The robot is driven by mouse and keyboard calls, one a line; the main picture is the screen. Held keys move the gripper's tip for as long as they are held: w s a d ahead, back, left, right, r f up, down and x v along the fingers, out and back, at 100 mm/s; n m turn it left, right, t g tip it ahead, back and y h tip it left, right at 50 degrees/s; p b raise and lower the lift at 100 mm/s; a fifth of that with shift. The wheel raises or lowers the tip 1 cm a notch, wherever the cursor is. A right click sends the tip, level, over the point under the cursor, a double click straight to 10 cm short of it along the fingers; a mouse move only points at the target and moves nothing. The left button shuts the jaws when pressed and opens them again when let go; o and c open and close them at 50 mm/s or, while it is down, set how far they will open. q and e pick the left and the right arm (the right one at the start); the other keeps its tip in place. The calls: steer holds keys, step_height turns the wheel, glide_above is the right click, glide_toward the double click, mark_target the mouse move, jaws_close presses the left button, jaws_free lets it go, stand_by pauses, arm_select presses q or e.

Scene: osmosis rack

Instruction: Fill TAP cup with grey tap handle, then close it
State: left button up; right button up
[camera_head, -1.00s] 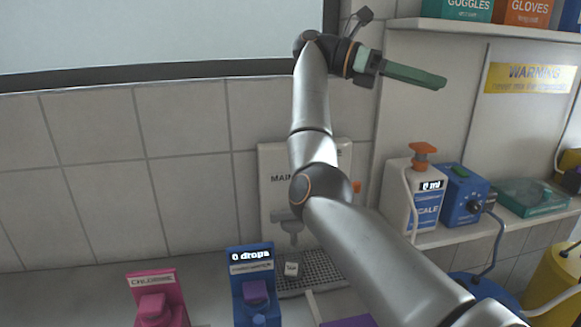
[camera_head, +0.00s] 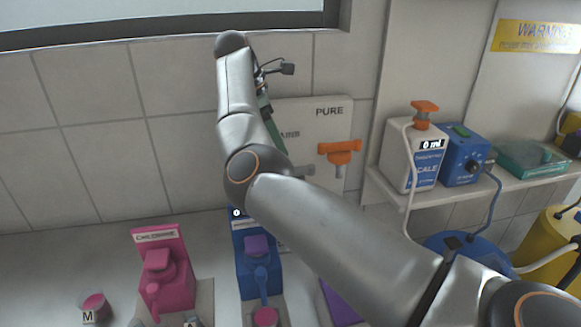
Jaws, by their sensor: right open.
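The white wall panel (camera_head: 313,112) is marked PURE at its right and carries an orange tap handle (camera_head: 339,152). Part of a grey tap handle (camera_head: 304,170) shows lower left of the orange one, beside my right arm. My right gripper (camera_head: 270,117) hangs behind my right forearm, in front of the panel's left part. Only a strip of its green fingers shows. It is open, and I see nothing in it. The TAP cup is hidden behind my right arm. My left gripper is not in view.
A pink chlorine dispenser (camera_head: 163,268) and a blue drops dispenser (camera_head: 249,268) stand on the counter. A pink-filled cup marked M (camera_head: 94,308) is at the lower left. A white scale bottle (camera_head: 413,155) and a blue device (camera_head: 462,157) stand on the right shelf.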

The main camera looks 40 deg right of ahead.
steer(key=x, duration=0.7)
steer(key=shift+d, duration=0.1)
jaws_close()
stand_by(0.4)
